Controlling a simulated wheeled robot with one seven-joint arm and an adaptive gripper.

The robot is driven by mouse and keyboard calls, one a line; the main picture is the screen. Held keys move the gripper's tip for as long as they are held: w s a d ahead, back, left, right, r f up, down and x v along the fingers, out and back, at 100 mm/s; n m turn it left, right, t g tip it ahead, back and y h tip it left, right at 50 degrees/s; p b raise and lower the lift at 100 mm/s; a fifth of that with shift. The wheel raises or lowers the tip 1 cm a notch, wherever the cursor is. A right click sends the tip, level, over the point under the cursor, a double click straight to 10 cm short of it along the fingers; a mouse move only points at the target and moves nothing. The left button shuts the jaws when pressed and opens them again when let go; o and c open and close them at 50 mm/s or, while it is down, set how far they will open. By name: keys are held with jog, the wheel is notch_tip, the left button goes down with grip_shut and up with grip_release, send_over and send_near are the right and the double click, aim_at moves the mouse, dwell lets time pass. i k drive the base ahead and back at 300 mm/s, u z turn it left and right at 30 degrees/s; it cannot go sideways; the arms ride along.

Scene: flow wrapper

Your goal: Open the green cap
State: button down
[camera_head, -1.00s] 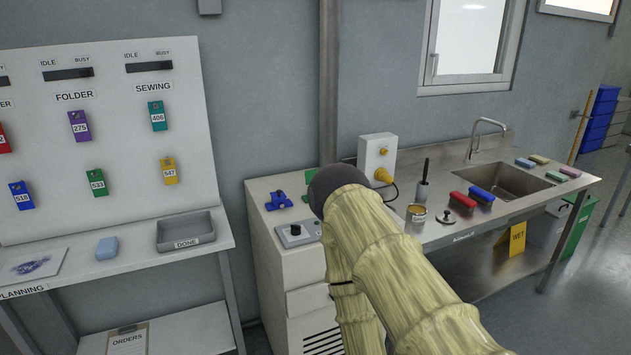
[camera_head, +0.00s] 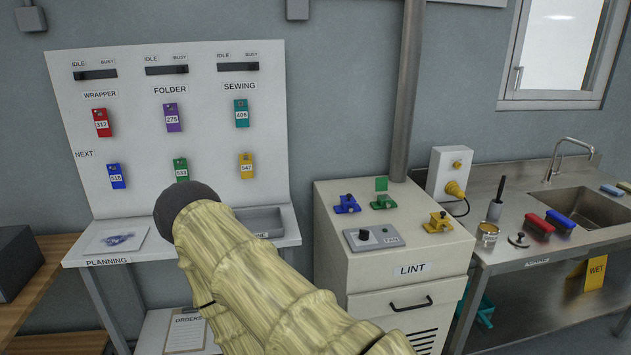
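A small green fitting (camera_head: 384,202), which I take for the green cap, sits on top of the white LINT cabinet (camera_head: 408,246), toward its back edge. My arm, in a yellowish sleeve with a dark rounded end, rises left of the cabinet, apart from the green fitting. My gripper is not visible.
A control box with a black knob (camera_head: 365,236) is at the cabinet's front. A yellow plug in a white socket box (camera_head: 448,174) and a grey pipe (camera_head: 405,95) stand behind. The sink counter (camera_head: 520,255) is to the right. My arm partly covers the planning shelf (camera_head: 110,258).

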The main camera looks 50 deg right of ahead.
aim_at(381, 183)
jog(key=u, duration=0.2)
jog(key=i, duration=1)
jog(key=z, duration=1.2)
